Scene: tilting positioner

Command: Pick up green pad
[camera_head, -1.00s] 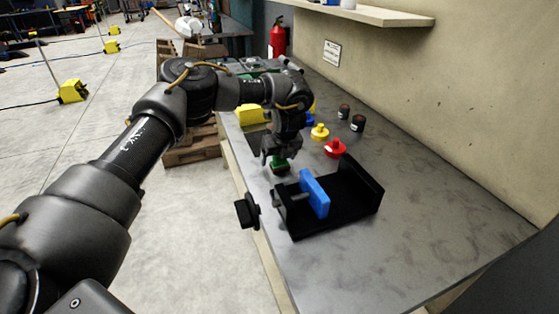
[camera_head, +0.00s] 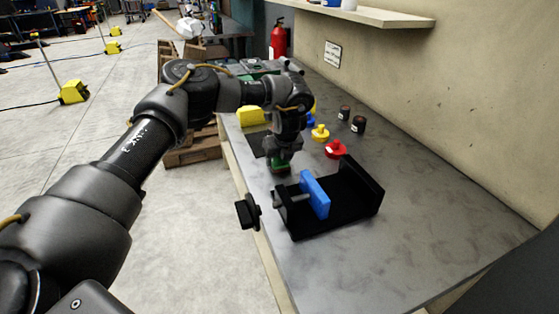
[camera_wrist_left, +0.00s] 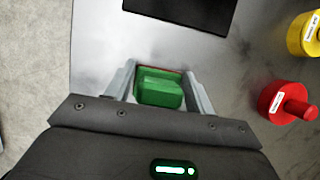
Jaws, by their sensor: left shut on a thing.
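The green pad (camera_wrist_left: 160,88) sits between the two fingers of my left gripper (camera_wrist_left: 160,92) in the left wrist view. The fingers are shut on it from both sides. I cannot tell whether the pad touches the bench. My right gripper is not in view.
A black fixture (camera_head: 345,205) with a blue plate (camera_head: 315,194) stands close in front of the gripper. A red knobbed piece (camera_head: 335,149) and a yellow one (camera_head: 320,132) stand to the right. The bench's near right (camera_head: 430,235) is clear.

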